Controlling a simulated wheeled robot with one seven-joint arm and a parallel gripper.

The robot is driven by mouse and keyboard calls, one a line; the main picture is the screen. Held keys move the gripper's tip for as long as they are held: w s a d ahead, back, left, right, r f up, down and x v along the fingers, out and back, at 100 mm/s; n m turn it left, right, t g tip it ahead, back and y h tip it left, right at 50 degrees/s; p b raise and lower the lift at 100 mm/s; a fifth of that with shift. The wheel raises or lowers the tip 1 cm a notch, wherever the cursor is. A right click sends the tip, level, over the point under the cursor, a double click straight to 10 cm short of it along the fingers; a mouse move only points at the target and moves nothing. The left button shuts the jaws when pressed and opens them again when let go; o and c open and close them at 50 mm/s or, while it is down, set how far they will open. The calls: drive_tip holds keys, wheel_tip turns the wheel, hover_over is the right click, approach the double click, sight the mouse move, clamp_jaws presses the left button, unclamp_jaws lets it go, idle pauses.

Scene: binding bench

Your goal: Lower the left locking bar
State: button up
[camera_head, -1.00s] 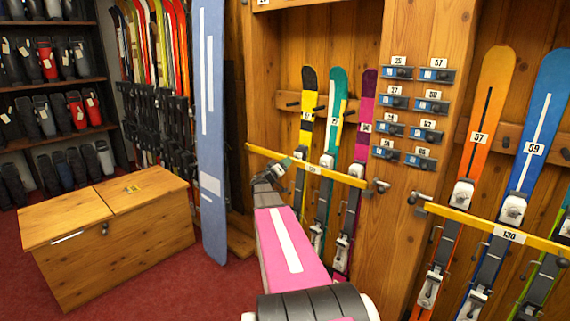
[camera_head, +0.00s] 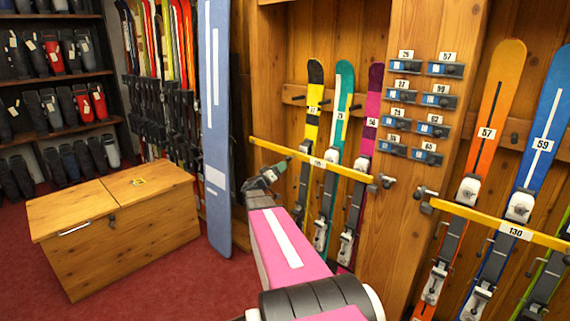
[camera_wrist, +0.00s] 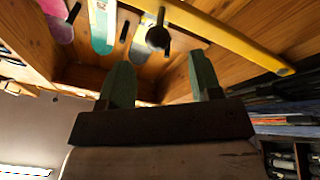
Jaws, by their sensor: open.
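The left locking bar (camera_head: 345,171) is a yellow bar with a small number plate, running across the front of three skis in the left rack bay. It also crosses the upper part of the wrist view (camera_wrist: 235,42). My gripper (camera_head: 282,166) is near the bar's left half in the head view. In the wrist view the two green fingers of my gripper (camera_wrist: 160,60) stand apart with nothing between them. A dark round-ended knob (camera_wrist: 157,38) shows just beyond the fingertips, by the bar. I cannot tell whether the fingers touch the bar.
A second yellow bar (camera_head: 480,221), marked 130, crosses the right bay's skis. A wooden post (camera_head: 400,220) with numbered tags separates the bays. A blue board (camera_head: 215,120) stands left of my arm, and a wooden chest (camera_head: 120,240) sits on the red floor.

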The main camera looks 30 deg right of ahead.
drive_tip(key=shift+v, duration=1.2)
drive_tip(key=s+a+f+n+g+y, duration=0.2)
drive_tip(key=s+a+f+g+y, duration=0.4)
drive_tip(key=s+a+f+y, duration=0.7)
drive_tip(key=s+a+f+n+y, duration=0.2)
drive_tip(key=s+a+f+y, duration=0.1)
drive_tip(key=a, duration=0.5)
drive_tip(key=s+a+f+n+g+y, duration=0.1)
drive_tip(key=s+a+f+n+y, duration=0.2)
drive_tip(key=s+a, duration=0.3)
drive_tip(key=a+y, duration=0.1)
drive_tip(key=a, duration=0.2)
drive_tip(key=shift+s+f, duration=0.25)
drive_tip(key=shift+f, duration=0.05)
drive_tip(key=shift+a, duration=0.1)
